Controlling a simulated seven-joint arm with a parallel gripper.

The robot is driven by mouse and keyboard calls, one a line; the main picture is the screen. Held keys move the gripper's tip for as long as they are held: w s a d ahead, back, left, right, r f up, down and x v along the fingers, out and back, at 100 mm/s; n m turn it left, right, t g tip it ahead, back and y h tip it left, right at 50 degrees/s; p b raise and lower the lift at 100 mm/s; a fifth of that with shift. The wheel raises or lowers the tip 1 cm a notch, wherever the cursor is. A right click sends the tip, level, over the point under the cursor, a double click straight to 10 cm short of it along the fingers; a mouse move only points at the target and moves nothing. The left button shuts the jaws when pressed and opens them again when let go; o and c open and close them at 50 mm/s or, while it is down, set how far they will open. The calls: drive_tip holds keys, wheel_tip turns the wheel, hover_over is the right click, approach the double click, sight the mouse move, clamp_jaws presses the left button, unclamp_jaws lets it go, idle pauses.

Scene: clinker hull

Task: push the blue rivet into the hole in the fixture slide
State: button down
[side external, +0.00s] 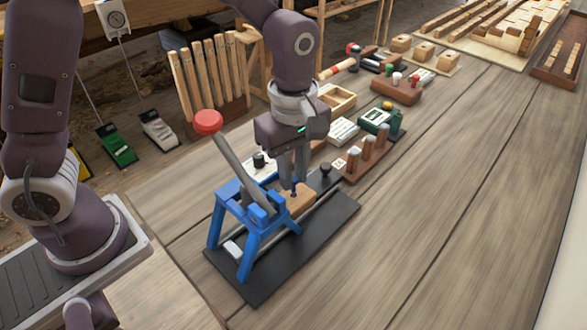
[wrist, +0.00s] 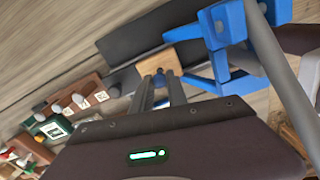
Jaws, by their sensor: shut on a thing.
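The blue rivet (side external: 294,188) is small and mostly hidden between the fingertips of my gripper (side external: 293,182). My gripper is shut on it and points down over the wooden fixture slide (side external: 300,203). In the wrist view the fingers (wrist: 159,78) reach to the near edge of the wooden slide (wrist: 157,63), and the rivet (wrist: 160,72) is a tiny dark spot between the tips. The hole is hidden by the fingers and rivet, so I cannot tell how deep the rivet sits.
A blue press frame (side external: 225,215) with a red-knobbed lever (side external: 208,122) stands close left of my gripper, on a black base plate (side external: 325,225). A peg rack (side external: 362,160) and a green box (side external: 378,122) lie behind to the right. The right-hand bench is clear.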

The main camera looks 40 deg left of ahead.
idle(0.4)
drive_tip(key=shift+f, duration=0.4)
drive_tip(key=shift+f, duration=0.7)
drive_tip(key=c, duration=1.2)
unclamp_jaws()
drive_tip(key=shift+c, duration=0.2)
drive_tip(key=shift+r, duration=0.1)
wheel_tip(320, 180, up, 8)
drive_tip(key=shift+f, duration=0.1)
